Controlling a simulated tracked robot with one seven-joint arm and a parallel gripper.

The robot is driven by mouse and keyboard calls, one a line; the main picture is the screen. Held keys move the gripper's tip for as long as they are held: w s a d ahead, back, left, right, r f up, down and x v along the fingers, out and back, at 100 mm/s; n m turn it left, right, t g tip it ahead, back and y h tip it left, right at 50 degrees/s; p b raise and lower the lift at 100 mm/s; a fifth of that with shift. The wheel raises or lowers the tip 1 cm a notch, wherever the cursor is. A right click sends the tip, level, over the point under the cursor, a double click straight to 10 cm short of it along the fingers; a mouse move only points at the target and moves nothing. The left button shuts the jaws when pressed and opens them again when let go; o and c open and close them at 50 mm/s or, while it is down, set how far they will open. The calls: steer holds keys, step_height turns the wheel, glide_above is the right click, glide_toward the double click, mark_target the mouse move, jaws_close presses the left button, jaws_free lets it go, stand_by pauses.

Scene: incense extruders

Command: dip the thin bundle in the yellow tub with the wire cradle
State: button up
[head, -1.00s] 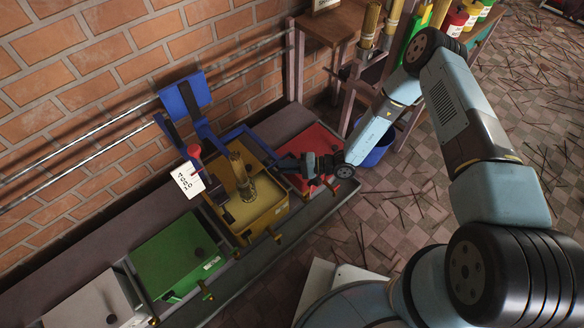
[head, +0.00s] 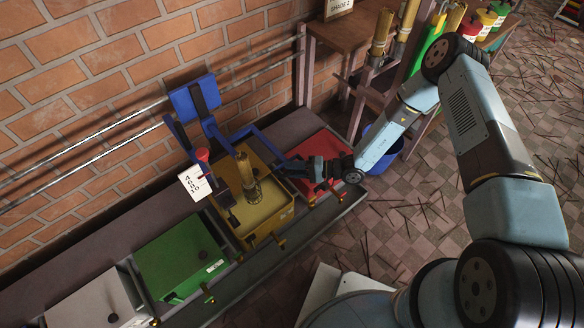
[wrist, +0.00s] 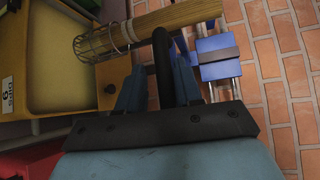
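The yellow tub (head: 277,221) stands open on the low bench, with a pale yellow pool inside. The wire cradle (head: 253,190) holds one tan stick bundle (head: 245,168), nearly upright over the pool. In the wrist view the cradle's wire basket (wrist: 92,46) is around the bundle's (wrist: 165,22) lower end. I cannot tell whether its end touches the pool. My gripper (head: 291,166) is at the tub's right side.
A blue frame (head: 195,97) rises behind the tub, with a red-knobbed lever and a white sign (head: 194,183) at left. A green box (head: 180,250) and grey box (head: 92,300) stand left, a red one (head: 322,150) right. Other bundles (head: 381,34) stand in a rack.

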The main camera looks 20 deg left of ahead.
steer(key=shift+w+a+r, duration=0.1)
steer(key=shift+w+r, duration=0.05)
steer(key=shift+w, duration=0.05)
steer(key=v, duration=1.3)
steer(key=shift+d, duration=0.45)
